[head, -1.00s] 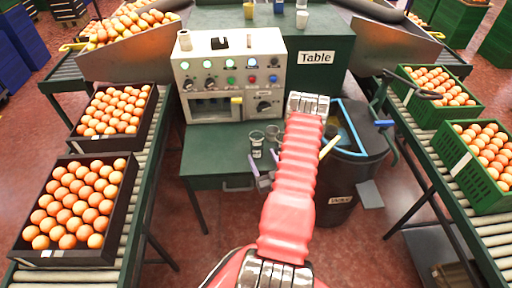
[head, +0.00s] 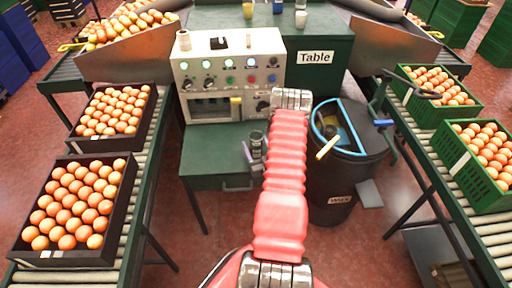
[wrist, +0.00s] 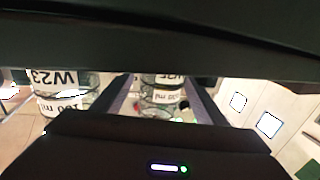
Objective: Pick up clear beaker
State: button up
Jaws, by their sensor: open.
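A clear glass beaker (head: 257,138) stands on the green table ledge, just left of my arm in the head view. In the wrist view, one clear beaker (wrist: 162,92) with an upside-down label shows between the two fingers of my open gripper (wrist: 160,100). A second clear beaker (wrist: 62,90), labelled W23 and 100 ml, stands outside the fingers at the left. I cannot tell which of the two the head view shows. In the head view, one purple finger (head: 247,154) shows near the beaker; the rest of the gripper is hidden behind my arm.
A control panel (head: 230,65) with buttons and knobs stands behind the ledge (head: 215,140). A dark bin (head: 335,185) with a blue-edged opening is at the right.

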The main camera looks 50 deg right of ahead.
jog(key=shift+x, duration=1.8)
jog(key=shift+a+r, duration=0.1)
jog(key=shift+c, duration=0.6)
jog(key=c, duration=1)
jog(key=shift+r, duration=0.15)
notch_tip(320, 180, up, 18)
jog(key=shift+f, duration=0.15)
